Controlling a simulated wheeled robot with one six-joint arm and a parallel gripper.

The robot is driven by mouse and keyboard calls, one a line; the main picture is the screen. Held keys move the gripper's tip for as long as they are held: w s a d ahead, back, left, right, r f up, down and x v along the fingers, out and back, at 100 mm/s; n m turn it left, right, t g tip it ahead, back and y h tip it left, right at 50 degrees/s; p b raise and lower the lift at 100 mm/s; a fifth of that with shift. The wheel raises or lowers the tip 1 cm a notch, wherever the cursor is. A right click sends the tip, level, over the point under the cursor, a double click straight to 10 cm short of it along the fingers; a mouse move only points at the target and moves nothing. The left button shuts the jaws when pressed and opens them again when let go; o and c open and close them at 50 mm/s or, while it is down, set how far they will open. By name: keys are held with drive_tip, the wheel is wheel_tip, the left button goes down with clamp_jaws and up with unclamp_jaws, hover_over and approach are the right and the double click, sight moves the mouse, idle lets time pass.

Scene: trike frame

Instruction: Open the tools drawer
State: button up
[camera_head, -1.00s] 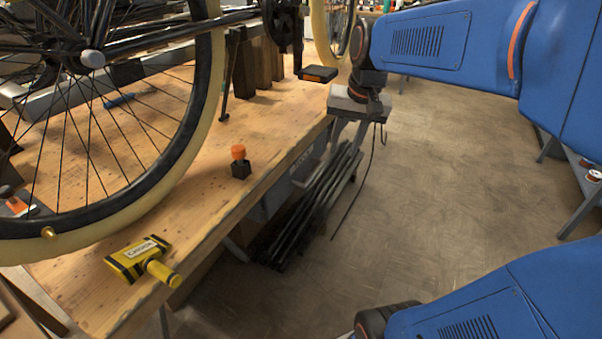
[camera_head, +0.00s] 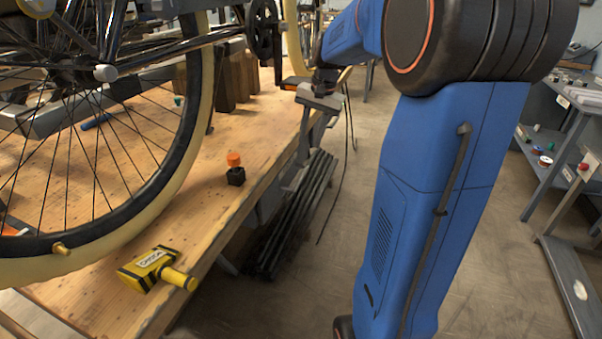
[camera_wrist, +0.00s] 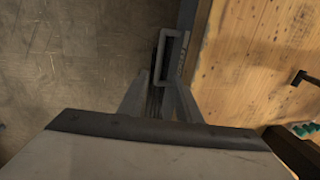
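The tools drawer (camera_wrist: 187,45) shows in the wrist view as a dark grey front edge with white lettering along the workbench side. Its grey loop handle (camera_wrist: 160,68) juts out to the left, over the floor. My gripper (camera_wrist: 160,82) is open, with a gap between its two fingers. The fingertips are close to the lower end of the handle; I cannot tell whether they touch it. In the head view my gripper (camera_head: 308,122) hangs at the bench's right edge. There the drawer front (camera_head: 269,204) is mostly hidden below the benchtop. The drawer looks shut.
The wooden workbench (camera_head: 200,215) carries a bicycle wheel (camera_head: 193,150), a yellow-black tool (camera_head: 155,268) and an orange-capped black item (camera_head: 235,172). Dark bars (camera_head: 290,220) lie low beside the bench. A grey cart (camera_head: 565,150) stands at right. Floor between is clear.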

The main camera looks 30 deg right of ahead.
sight(301, 176)
drive_tip(key=f, duration=0.4)
drive_tip(key=w+a+f, duration=0.1)
drive_tip(key=f, duration=0.4)
drive_tip(key=w+f, duration=0.1)
drive_tip(key=f, duration=0.4)
drive_tip(key=shift+w+a+f, duration=0.1)
drive_tip(key=shift+a, duration=0.25)
clamp_jaws()
